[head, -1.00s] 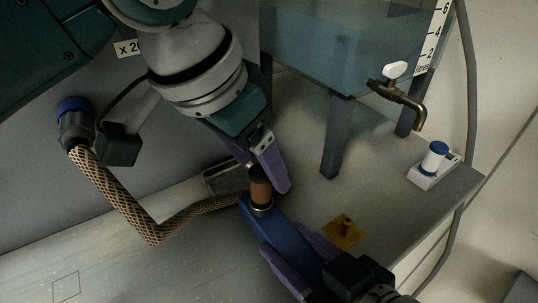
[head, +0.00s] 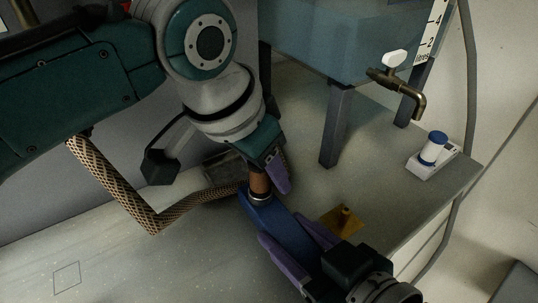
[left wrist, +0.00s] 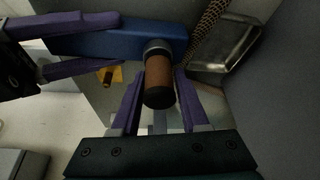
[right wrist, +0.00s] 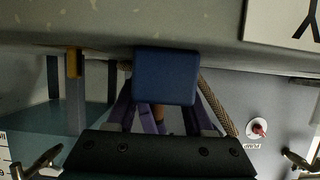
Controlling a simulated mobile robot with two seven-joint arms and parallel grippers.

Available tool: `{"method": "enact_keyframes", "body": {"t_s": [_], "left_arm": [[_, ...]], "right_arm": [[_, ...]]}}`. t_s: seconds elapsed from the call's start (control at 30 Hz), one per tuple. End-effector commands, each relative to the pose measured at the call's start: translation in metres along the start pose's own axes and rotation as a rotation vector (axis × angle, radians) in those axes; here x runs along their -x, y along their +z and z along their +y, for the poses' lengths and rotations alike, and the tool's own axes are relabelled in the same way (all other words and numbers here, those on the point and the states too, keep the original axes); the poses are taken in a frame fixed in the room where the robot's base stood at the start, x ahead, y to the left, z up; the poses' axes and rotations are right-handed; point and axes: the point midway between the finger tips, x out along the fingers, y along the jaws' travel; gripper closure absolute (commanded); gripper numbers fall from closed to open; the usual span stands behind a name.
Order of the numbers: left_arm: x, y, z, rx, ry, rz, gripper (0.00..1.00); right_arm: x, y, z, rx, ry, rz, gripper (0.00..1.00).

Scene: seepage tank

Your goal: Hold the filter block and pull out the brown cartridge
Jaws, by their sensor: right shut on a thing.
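The blue filter block (head: 268,218) is held by my right gripper (head: 291,244), whose purple fingers are shut on its sides. The block also shows in the left wrist view (left wrist: 110,42) and end-on in the right wrist view (right wrist: 166,76). The brown cartridge (head: 259,183) stands in a metal collar at the block's far end. It also shows in the left wrist view (left wrist: 159,78), with a dark end cap. My left gripper (left wrist: 161,88) is open, its fingers on either side of the cartridge with narrow gaps. In the head view its far finger is partly hidden.
A braided hose (head: 120,190) runs behind the block. A dark grey tray-like piece (head: 222,168) lies beside the cartridge. A yellow plate with a peg (head: 343,220) lies right of the block. The tank (head: 340,45) on legs and a brass tap (head: 400,90) stand at right.

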Motion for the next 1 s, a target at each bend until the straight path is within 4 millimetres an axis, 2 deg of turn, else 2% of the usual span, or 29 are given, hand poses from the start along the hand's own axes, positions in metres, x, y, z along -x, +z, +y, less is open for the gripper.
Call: {"method": "enact_keyframes", "body": {"t_s": [0.03,0.37,0.53,0.57,0.87,1.0], "left_arm": [[0.0,0.0001,-0.0001,0.0,0.0,0.0,0.62],[0.0,0.0002,-0.0002,0.0,0.0,0.0,0.99],[0.0,0.0003,-0.0003,0.0,0.0,-0.001,1.0],[0.0,0.0003,-0.0003,0.0,0.0,-0.001,0.67],[0.0,0.0003,-0.0003,0.0,0.0,-0.001,1.0],[0.0,0.0003,-0.0003,0.0,0.0,-0.001,1.0]], "right_arm": [[0.0,0.0003,0.0,0.0,0.0,-0.001,1.0],[0.0,0.0003,0.0001,0.0,0.0,-0.001,1.0],[0.0,0.0003,0.0001,0.0,0.0,-0.001,1.0],[0.0,0.0003,0.0001,0.0,0.0,-0.001,1.0],[0.0001,0.0003,0.0002,0.0,0.0,-0.001,1.0],[0.0001,0.0003,0.0002,0.0,0.0,-0.001,1.0]]}}
